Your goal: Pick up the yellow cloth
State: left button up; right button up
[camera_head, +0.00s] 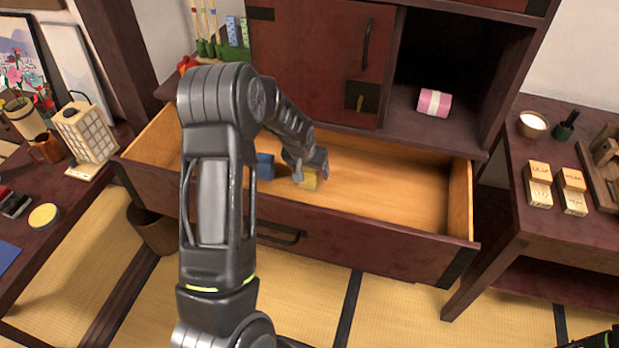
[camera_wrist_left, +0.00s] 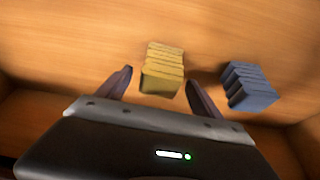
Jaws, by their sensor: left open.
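The yellow cloth (camera_head: 309,180) is a small folded stack lying in the open drawer (camera_head: 400,195). In the left wrist view the yellow cloth (camera_wrist_left: 162,70) lies just ahead of and partly between my left gripper's fingertips (camera_wrist_left: 160,88). My left gripper (camera_head: 304,172) reaches down into the drawer over the yellow cloth and hides part of it in the head view. It is open, with one finger on either side of the cloth's near end. I cannot tell whether a finger touches it. My right gripper is not clearly in view.
A blue folded cloth (camera_wrist_left: 248,86) lies beside the yellow one, close to one finger; it also shows in the head view (camera_head: 265,166). The drawer's right side is empty. A pink roll (camera_head: 434,103) sits on the shelf above. Side tables stand left and right.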

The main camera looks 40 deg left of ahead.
pick_arm(q)
jog(key=c, duration=1.4)
jog(key=shift+r, duration=0.15)
jog(key=shift+c, duration=0.2)
notch_tip(320, 180, up, 10)
jog(key=shift+f, duration=0.1)
